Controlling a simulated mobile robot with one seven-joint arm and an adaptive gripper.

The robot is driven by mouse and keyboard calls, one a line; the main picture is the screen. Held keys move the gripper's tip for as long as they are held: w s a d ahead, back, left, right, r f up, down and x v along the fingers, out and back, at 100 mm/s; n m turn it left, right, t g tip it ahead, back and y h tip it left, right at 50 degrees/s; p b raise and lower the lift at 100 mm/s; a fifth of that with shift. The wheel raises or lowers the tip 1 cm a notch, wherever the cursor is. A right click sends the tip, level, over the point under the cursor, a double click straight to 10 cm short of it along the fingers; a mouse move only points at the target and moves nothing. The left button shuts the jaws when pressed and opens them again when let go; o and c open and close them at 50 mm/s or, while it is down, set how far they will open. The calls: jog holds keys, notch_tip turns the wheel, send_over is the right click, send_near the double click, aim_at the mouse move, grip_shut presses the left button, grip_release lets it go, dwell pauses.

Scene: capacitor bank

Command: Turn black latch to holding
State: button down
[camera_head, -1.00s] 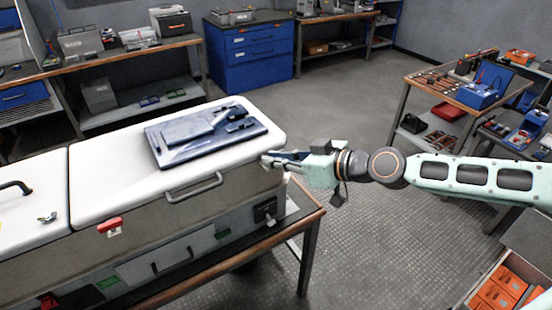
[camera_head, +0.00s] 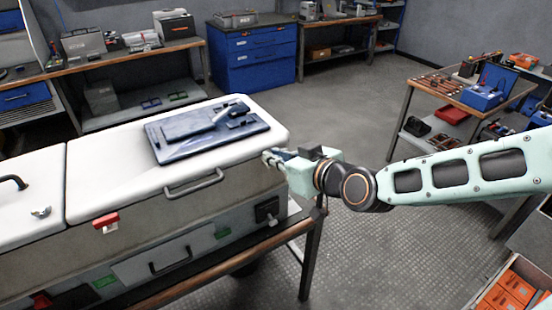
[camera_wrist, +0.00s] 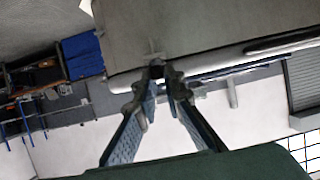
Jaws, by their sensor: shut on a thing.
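My gripper (camera_head: 268,157) is at the right end of the white-lidded cabinet (camera_head: 95,180), just below the lid's edge. In the wrist view my gripper's fingers (camera_wrist: 160,76) converge on a small dark piece, which looks like the black latch (camera_wrist: 156,71), against the cabinet's end by the lid seam. A pale bracket shows just beyond it. The fingers and their tips hide most of the latch, so its turn angle cannot be told. In the head view the latch is hidden by the gripper and the cabinet corner.
A red latch (camera_head: 105,221) and a lid handle (camera_head: 194,185) are on the cabinet's front. A dark blue panel (camera_head: 165,155) with parts lies on the lid. A tool table (camera_head: 450,92) stands at the right. The floor between is clear.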

dwell(0.4)
jog(key=c, duration=2.3)
grip_release()
jog(key=shift+r, duration=0.1)
jog(key=shift+r, duration=0.6)
notch_tip(320, 180, up, 9)
jog(key=shift+f, duration=0.2)
